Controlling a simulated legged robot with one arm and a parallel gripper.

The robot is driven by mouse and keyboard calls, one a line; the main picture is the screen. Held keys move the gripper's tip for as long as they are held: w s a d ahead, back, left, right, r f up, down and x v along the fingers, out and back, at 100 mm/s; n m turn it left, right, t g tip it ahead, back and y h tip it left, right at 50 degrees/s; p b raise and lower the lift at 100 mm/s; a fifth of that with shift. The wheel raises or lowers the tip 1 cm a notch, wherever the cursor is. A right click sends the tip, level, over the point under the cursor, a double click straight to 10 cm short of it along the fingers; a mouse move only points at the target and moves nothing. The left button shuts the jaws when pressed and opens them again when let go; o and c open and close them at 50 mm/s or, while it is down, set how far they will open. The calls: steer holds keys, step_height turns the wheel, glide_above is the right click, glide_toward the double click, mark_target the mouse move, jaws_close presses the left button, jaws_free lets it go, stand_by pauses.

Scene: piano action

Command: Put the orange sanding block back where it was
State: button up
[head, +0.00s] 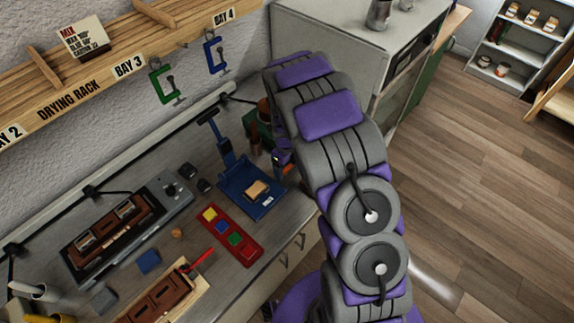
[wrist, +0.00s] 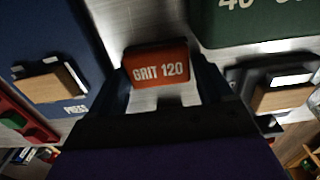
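The orange sanding block, marked "GRIT 120" (wrist: 158,68), sits between the fingertips of my gripper (wrist: 163,82) in the wrist view. The fingers are shut on its two sides, with the label facing the camera. In the head view a small orange part of the block (head: 288,169) shows beside my gripper (head: 283,160), right of the blue press. My arm hides much of that spot. Grey metal worktop shows around the block; its height above the worktop is hard to judge. No marked spot for the block is clear.
The blue press (head: 240,177) with a pale wooden block stands left of my gripper. A dark green box (wrist: 262,22) is close beyond the block. A red tray (head: 229,236) of coloured squares lies further left. The drying rack (head: 100,78) with clamps hangs above.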

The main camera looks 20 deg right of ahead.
steer(key=shift+o, duration=1)
step_height(320, 180, up, 12)
steer(key=f+p, duration=0.1)
steer(key=p, duration=0.1)
steer(key=s+d+r+n, duration=0.1)
steer(key=s+r+n, duration=0.6)
steer(key=s+r, duration=0.15)
steer(key=s+r+n+g, duration=0.1)
steer(key=s+r+n, duration=0.3)
steer(key=s+n, duration=0.7)
steer(key=s+a+r+n, duration=0.1)
steer(key=s+r+n, duration=0.4)
steer(key=s+n, duration=0.6)
steer(key=s, duration=0.6)
steer(key=shift+a+r+g, duration=0.2)
steer(key=shift+a+g, duration=0.05)
steer(key=shift+g, duration=0.15)
steer(key=shift+w, duration=0.1)
